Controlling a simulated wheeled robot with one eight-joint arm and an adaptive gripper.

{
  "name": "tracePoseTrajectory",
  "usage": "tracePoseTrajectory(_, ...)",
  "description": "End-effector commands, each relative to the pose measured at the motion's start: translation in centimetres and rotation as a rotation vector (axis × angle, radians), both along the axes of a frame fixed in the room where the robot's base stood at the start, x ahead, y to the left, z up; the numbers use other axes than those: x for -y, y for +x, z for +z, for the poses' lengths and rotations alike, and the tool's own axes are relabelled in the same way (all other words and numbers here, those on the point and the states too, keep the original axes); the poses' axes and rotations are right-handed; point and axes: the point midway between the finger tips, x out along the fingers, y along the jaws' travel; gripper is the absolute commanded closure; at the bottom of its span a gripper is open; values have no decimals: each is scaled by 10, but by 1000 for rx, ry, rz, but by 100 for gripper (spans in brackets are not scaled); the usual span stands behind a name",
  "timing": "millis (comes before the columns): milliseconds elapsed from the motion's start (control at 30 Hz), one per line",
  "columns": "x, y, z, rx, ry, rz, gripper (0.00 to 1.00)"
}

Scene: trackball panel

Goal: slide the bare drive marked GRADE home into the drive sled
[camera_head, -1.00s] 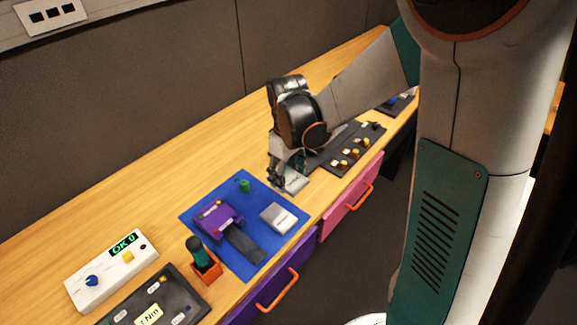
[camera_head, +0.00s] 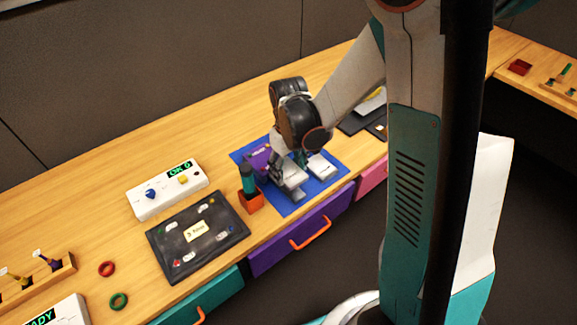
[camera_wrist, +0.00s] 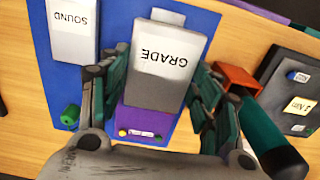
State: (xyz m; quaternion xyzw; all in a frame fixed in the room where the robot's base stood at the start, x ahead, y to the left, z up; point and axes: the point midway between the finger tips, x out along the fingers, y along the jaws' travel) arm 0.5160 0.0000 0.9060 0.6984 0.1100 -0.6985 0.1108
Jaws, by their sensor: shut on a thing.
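The bare drive marked GRADE (camera_wrist: 168,60) is a silver block with its label upside down in the wrist view. My gripper (camera_head: 285,172) is shut on it, with fingers along both its sides in the wrist view. The purple part of the drive sled (camera_wrist: 150,121) shows just beyond the drive's grey end, between my fingers. In the head view, the sled (camera_head: 257,158) is partly hidden by my gripper. The sled's dark channel is hidden under the drive. I cannot tell whether the drive touches the channel or hangs above it.
A second drive, marked SOUND (camera_wrist: 72,30), lies beside it on the blue mat (camera_head: 331,184). A small green knob (camera_wrist: 70,115) is near the sled. An orange holder (camera_head: 251,201) with a green-handled tool (camera_head: 247,178) stands close on the other side. A black panel (camera_head: 175,235) lies beyond.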

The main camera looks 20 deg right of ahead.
Motion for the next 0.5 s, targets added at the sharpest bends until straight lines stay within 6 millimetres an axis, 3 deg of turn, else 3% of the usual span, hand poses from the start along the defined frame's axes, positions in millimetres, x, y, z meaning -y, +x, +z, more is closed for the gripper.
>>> tracePoseTrajectory(267, 0, 0, -9, 0, 0, 1, 61)
tracePoseTrajectory(500, 0, 0, -29, 0, 0, 1, 61)
